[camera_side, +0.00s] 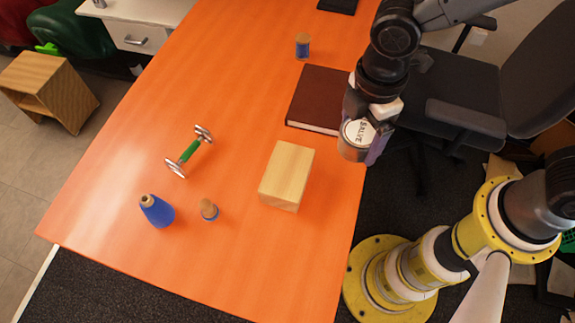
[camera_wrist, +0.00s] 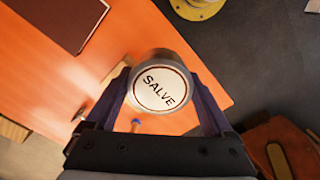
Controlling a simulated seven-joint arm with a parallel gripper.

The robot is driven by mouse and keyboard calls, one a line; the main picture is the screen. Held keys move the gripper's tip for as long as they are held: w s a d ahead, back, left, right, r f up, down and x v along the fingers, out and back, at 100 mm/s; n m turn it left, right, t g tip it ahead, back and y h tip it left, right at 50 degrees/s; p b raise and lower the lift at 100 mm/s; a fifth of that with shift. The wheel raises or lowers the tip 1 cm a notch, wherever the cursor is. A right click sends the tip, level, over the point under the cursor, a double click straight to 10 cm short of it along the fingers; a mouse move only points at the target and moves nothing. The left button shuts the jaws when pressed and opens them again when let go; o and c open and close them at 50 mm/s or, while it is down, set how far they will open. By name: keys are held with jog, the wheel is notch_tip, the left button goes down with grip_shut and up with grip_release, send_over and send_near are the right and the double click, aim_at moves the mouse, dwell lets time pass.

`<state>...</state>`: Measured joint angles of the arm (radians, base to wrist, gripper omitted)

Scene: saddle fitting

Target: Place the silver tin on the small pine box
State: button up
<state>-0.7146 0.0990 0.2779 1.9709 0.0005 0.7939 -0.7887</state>
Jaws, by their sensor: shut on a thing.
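The silver tin (camera_side: 354,153) is round with a white lid marked SALVE. My gripper (camera_side: 366,142) is shut on it and holds it in the air near the table's right edge, right of the box. In the wrist view the tin (camera_wrist: 162,84) sits between the two fingers of my gripper (camera_wrist: 163,92), its lid facing the camera. The small pine box (camera_side: 287,174) stands on the orange table, its top bare. The tin is apart from the box. I cannot clearly make out the box in the wrist view.
A dark red book (camera_side: 319,98) lies behind the box. A green-handled tool (camera_side: 189,151), a blue bottle (camera_side: 156,211), a small blue-and-wood piece (camera_side: 209,210) and a blue jar (camera_side: 303,46) are on the orange table (camera_side: 110,190). An office chair (camera_side: 470,110) stands at the right.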

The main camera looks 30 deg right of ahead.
aim_at(367, 145)
jog(key=shift+s+d+r+n, duration=0.15)
jog(key=shift+s+r, duration=0.25)
jog(key=shift+s, duration=0.25)
jog(key=shift+s+a+r+n, duration=0.15)
jog(key=shift+s+r, duration=0.2)
jog(key=shift+s, duration=0.25)
jog(key=shift+s+r, duration=0.2)
jog(key=shift+r, duration=0.1)
jog(key=shift+w+a, duration=0.15)
jog(key=shift+a, duration=0.2)
jog(key=w+a+f, duration=0.8)
jog(key=a, duration=0.1)
jog(key=shift+w+f, duration=0.3)
jog(key=shift+w, duration=0.1)
jog(key=shift+w+a+f, duration=0.3)
jog(key=shift+w+f, duration=0.05)
jog(key=shift+f, duration=1.7)
jog(key=shift+f, duration=0.15)
